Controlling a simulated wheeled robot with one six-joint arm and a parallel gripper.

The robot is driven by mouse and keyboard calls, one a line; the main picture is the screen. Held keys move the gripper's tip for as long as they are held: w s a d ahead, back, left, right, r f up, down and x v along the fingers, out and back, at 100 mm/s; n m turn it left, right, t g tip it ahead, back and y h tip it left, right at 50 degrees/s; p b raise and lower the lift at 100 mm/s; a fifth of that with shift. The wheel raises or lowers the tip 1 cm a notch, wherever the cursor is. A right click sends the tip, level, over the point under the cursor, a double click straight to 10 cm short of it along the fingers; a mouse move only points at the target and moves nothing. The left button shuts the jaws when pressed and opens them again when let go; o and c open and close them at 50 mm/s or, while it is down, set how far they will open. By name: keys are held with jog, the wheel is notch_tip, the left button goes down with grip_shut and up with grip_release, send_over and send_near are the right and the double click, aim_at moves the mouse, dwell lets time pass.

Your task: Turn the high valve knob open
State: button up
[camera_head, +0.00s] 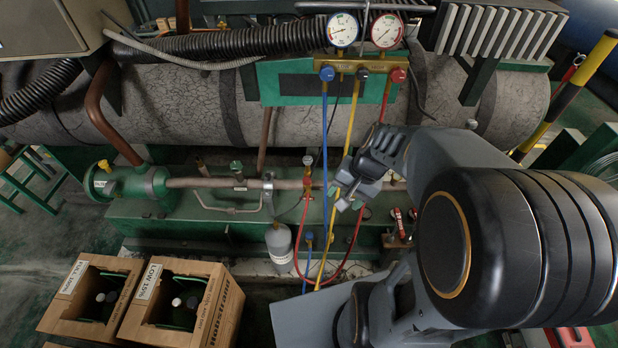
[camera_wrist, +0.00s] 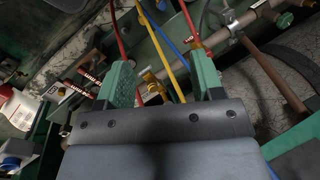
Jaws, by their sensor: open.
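A brass manifold (camera_head: 360,66) with two gauges is mounted on the green frame at the upper middle. Its red knob (camera_head: 398,75), on the right end below the red-marked gauge (camera_head: 387,31), looks like the high valve knob. A blue knob (camera_head: 327,73) is on the left end. My gripper (camera_head: 348,196) is open, below the manifold and the red knob, apart from both. In the wrist view my gripper (camera_wrist: 163,78) shows two spread green fingers, with a yellow hose (camera_wrist: 165,50) and a brass fitting visible between or beyond them. Neither manifold knob is identifiable there.
Blue (camera_head: 325,150), yellow (camera_head: 352,115) and red hoses hang from the manifold close to my gripper; contact cannot be told. A horizontal pipe (camera_head: 210,183) runs behind. A grey cylinder (camera_head: 279,245) stands below. Two cardboard boxes (camera_head: 228,308) with bottles are at lower left.

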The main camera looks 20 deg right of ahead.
jog(key=w+d+f+m+t+y+b, duration=0.1)
jog(key=w+f+m+y+b, duration=0.15)
jog(key=f+m, duration=0.2)
jog(key=w+f+m+t+y+b, duration=0.1)
jog(key=w+f+m+b, duration=0.2)
jog(key=f, duration=0.3)
jog(key=m+t+b, duration=0.2)
jog(key=m+t, duration=0.6)
jog(key=m, duration=0.6)
send_near(308, 158)
jog(key=shift+y, duration=0.45)
jog(key=b+x, duration=0.3)
jog(key=x, duration=0.6)
jog(key=shift+w+d+f+b, duration=0.1)
jog(key=shift+d+f+b, duration=0.05)
jog(key=shift+f+b, duration=0.15)
jog(key=shift+c, duration=0.2)
jog(key=c, duration=0.9)
jog(key=shift+r, duration=0.1)
